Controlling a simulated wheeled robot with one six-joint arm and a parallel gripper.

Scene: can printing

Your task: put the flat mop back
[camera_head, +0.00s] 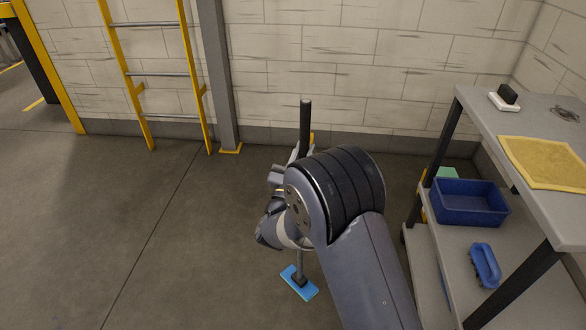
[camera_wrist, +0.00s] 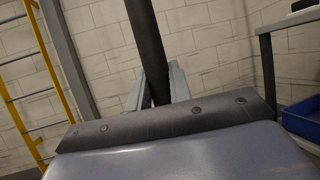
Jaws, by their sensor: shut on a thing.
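The flat mop (camera_head: 305,126) stands roughly upright in the middle of the head view. Its dark handle rises above my arm, and its blue flat head (camera_head: 299,283) is low, at or just above the floor. My gripper (camera_head: 296,155) is shut on the handle, partly hidden behind my own arm. In the wrist view the dark handle (camera_wrist: 147,45) runs up between the grey fingers of my gripper (camera_wrist: 157,90). The middle of the shaft is hidden by my arm.
A grey shelf table (camera_head: 553,120) stands at the right, with a yellow cloth (camera_head: 548,162), a blue bin (camera_head: 469,203) and a blue brush (camera_head: 485,264). A yellow ladder (camera_head: 160,74) and a grey post (camera_head: 217,80) stand by the back wall. The floor at left is clear.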

